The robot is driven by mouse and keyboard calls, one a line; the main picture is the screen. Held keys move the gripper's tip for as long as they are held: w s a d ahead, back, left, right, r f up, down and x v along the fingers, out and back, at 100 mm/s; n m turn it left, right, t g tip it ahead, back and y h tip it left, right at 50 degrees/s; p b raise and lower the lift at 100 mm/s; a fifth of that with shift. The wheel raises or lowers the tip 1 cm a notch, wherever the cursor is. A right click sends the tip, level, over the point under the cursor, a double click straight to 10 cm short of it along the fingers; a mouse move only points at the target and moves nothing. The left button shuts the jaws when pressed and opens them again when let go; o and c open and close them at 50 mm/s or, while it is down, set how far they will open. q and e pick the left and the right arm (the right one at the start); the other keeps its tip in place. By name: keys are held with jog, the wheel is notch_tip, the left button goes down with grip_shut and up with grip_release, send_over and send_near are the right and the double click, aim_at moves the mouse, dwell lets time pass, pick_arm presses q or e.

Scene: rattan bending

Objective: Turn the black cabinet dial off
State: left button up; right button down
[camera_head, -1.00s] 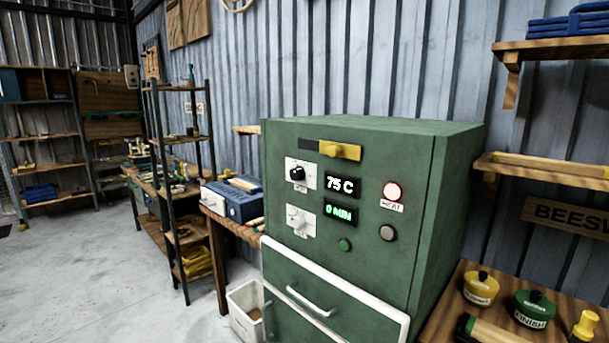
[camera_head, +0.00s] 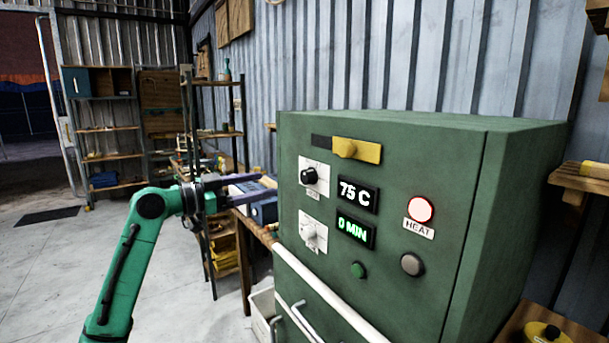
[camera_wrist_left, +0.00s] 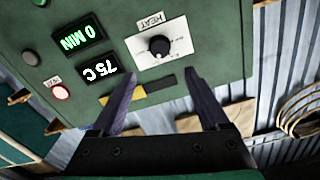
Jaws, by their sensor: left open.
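The black dial (camera_head: 310,176) sits on a white plate at the upper left of the green cabinet front (camera_head: 388,205). In the left wrist view the dial (camera_wrist_left: 160,46) is upright on its plate marked HEAT, just past the fingertips. My left gripper (camera_head: 266,185) is open and empty, left of the dial and apart from it, with its fingers pointing towards the cabinet. In the left wrist view the left gripper (camera_wrist_left: 162,76) spreads its fingers to either side below the dial. The red-rimmed HEAT lamp (camera_head: 420,209) looks lit pale. My right gripper is not in view.
A display reads 75 C (camera_head: 357,194), and another reads 0 MIN (camera_head: 355,231). A blue box (camera_head: 264,210) stands behind my gripper. Open floor lies left.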

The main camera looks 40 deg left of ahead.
aim_at(304, 176)
pick_arm(q)
jog(key=p+x, duration=0.2)
jog(key=x, duration=0.3)
jog(key=p+x, duration=0.3)
jog(key=x, duration=0.2)
jog(key=shift+w+d+r, duration=0.15)
jog(key=shift+w+r, duration=0.05)
jog(key=shift+w, duration=0.15)
jog(key=shift+w+f, duration=0.1)
jog(key=shift+w, duration=0.25)
jog(key=shift+w+f, duration=0.15)
jog(key=shift+f, duration=0.05)
jog(key=shift+d, duration=0.1)
grip_shut()
